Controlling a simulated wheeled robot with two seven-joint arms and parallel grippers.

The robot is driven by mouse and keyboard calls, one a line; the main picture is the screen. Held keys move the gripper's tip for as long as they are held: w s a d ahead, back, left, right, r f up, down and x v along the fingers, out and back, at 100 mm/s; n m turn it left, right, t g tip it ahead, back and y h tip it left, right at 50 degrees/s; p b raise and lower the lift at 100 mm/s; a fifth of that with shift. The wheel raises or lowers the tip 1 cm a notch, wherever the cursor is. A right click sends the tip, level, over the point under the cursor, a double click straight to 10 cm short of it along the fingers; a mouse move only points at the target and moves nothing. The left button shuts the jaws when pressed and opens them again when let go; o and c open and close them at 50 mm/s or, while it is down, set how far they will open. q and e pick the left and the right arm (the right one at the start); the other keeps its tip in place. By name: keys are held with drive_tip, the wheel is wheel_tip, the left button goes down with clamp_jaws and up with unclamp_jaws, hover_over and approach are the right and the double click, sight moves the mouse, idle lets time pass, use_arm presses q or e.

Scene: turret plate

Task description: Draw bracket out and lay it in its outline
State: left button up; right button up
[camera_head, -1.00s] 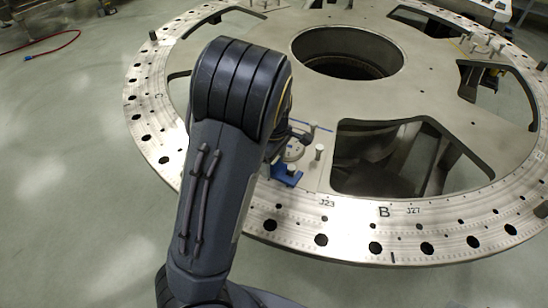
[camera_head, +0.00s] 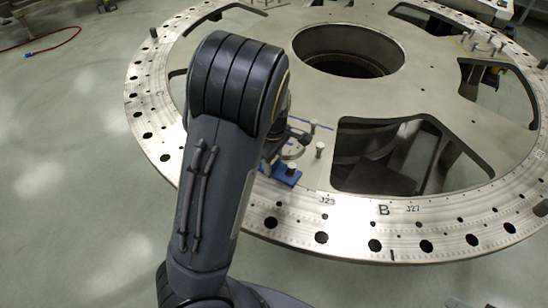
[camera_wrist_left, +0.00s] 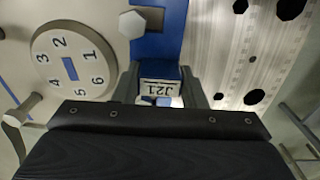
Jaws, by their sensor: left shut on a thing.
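The blue bracket (camera_head: 284,175) sits near the rim of the turret plate (camera_head: 300,210), mostly hidden behind my left arm in the head view. In the left wrist view the bracket (camera_wrist_left: 158,45) runs up from between my fingers, beside a hex bolt head (camera_wrist_left: 132,24). Whether the bracket is clear of the plate cannot be told. A thin blue line (camera_head: 311,124) shows on the plate behind; its full shape is hidden. My right gripper is not in view.
A round dial numbered 1 to 6 (camera_wrist_left: 74,62) lies beside the bracket. Upright pins (camera_head: 320,150) stand close by. A large cutout (camera_head: 385,155) opens to the right, and a round central hole (camera_head: 348,50) lies farther back. Similar fittings (camera_head: 485,42) stand at the far right.

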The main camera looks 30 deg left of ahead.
use_arm(q)
drive_tip(key=shift+s+r, duration=0.1)
drive_tip(key=shift+s, duration=0.15)
drive_tip(key=shift+s+p, duration=0.95)
drive_tip(key=shift+s, duration=0.95)
wheel_tip(320, 180, up, 8)
drive_tip(key=p, duration=0.8)
drive_tip(key=shift+p, duration=0.35)
